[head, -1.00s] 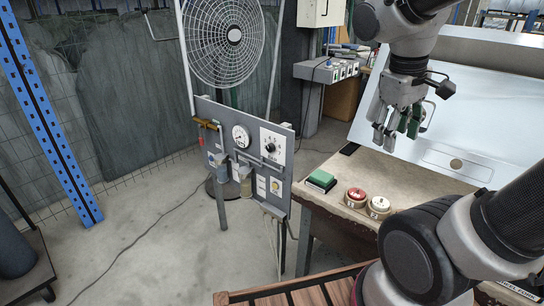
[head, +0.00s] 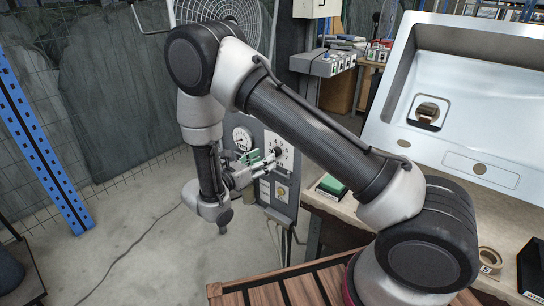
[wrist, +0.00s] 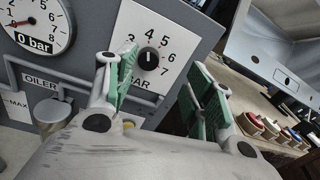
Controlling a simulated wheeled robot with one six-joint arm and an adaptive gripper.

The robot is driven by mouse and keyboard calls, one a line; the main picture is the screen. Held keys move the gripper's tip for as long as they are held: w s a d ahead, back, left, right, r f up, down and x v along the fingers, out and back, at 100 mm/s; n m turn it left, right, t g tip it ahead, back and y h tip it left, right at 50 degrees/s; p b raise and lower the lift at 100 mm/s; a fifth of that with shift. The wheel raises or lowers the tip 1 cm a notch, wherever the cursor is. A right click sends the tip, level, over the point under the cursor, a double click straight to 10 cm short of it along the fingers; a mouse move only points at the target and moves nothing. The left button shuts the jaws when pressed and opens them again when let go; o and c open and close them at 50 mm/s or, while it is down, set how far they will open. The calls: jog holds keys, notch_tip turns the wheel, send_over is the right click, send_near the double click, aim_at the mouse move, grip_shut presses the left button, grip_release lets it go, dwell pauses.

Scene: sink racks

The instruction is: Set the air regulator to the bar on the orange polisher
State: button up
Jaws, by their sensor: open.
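The black regulator knob (wrist: 149,58) sits on a white dial plate (wrist: 128,20) with numbers 3 to 7 and the word BAR. Its white mark points roughly up, near the 4; the exact setting is hard to read. A round gauge (wrist: 36,24) labelled 0 bar is to its left, also in the head view (head: 243,138). My gripper (wrist: 160,76) is open and faces the panel, with the knob appearing between its green-padded fingers, apart from them. In the head view my gripper (head: 262,164) is just in front of the dial. No orange polisher is visible.
The grey panel (wrist: 195,22) also carries an oiler (wrist: 53,112). A bench with a green block (head: 331,185), coloured buttons (wrist: 268,126) and a large metal sink (head: 455,150) stands to the right. A fan (head: 235,18) is behind the panel.

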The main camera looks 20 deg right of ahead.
aim_at(275, 153)
jog(key=shift+n+t, duration=0.6)
jog(key=w+d, duration=0.1)
jog(key=w+d+f, duration=0.1)
jog(key=w+d, duration=0.2)
jog(key=shift+w+d+f, duration=0.3)
jog(key=shift+d+f, duration=0.1)
jog(key=c, duration=1)
